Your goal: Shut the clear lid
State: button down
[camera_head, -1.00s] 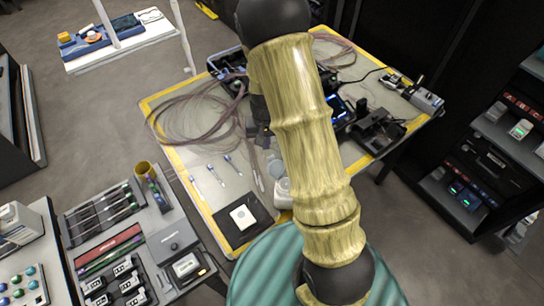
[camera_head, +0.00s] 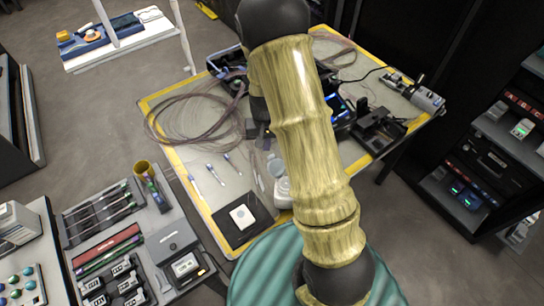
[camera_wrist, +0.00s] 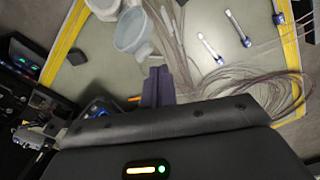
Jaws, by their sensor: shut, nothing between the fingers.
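A round, translucent lid (camera_wrist: 132,32) shows at the top of the wrist view, beside a white jar (camera_wrist: 103,6). I cannot tell how they are joined. In the head view the pale lid (camera_head: 275,168) lies just above the white jar (camera_head: 283,186), both partly hidden by my arm. The lid looks open, off the jar's top. My gripper (camera_wrist: 158,72) has its dark purple fingers together and empty, a little below the lid in the wrist view. In the head view my gripper (camera_head: 262,138) is small and partly covered by my arm.
The yellow-edged table (camera_head: 205,222) carries coiled fibre cables (camera_head: 190,122), several small blue-capped tubes (camera_wrist: 210,48) and a dark mat (camera_head: 262,217) with a white card. Black devices (camera_head: 378,128) stand at its right. A parts bench (camera_head: 215,262) stands at lower left.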

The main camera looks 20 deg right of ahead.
aim_at(274, 163)
jog(key=shift+f+b, duration=0.55)
jog(key=shift+f, duration=0.45)
jog(key=shift+s, duration=0.1)
jog(key=shift+s+d+f+b, duration=0.1)
jog(key=shift+s+d+b, duration=0.1)
jog(key=shift+s, duration=0.45)
jog(key=shift+s+d+b, duration=0.2)
jog(key=shift+s+d, duration=0.05)
jog(key=shift+s, duration=0.45)
jog(key=shift+s+d+f+b, duration=0.1)
jog(key=shift+s+d+b, duration=0.1)
jog(key=shift+s, duration=0.45)
jog(key=shift+w+r+p, duration=0.15)
jog(key=shift+r+p, duration=0.35)
jog(key=shift+r, duration=0.1)
notch_tip(274, 163, up, 6)
jog(key=p, duration=0.5)
